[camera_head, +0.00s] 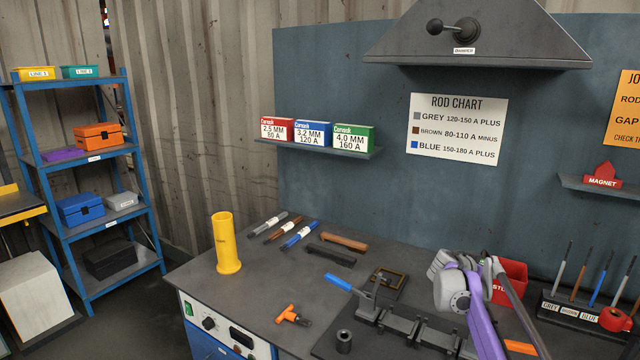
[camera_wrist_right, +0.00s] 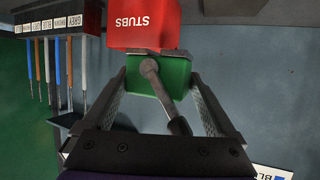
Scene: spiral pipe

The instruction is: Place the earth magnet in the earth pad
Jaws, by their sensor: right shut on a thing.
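My right gripper (camera_wrist_right: 158,62) is closed around a green block (camera_wrist_right: 136,84) in the right wrist view. A grey lever with a rounded end crosses in front of it. The block carries no readable label; it seems to be the earth magnet. In the head view my purple right arm (camera_head: 483,325) reaches over the bench's right side, and the fingers cannot be made out. A dark square with a yellow-brown frame (camera_head: 403,284) lies on the bench left of the arm; it may be the earth pad. My left gripper is not in view.
A red STUBS bin (camera_wrist_right: 145,24) is just beyond the block. A rod rack (camera_head: 575,316) stands at the right. The left front is mostly clear.

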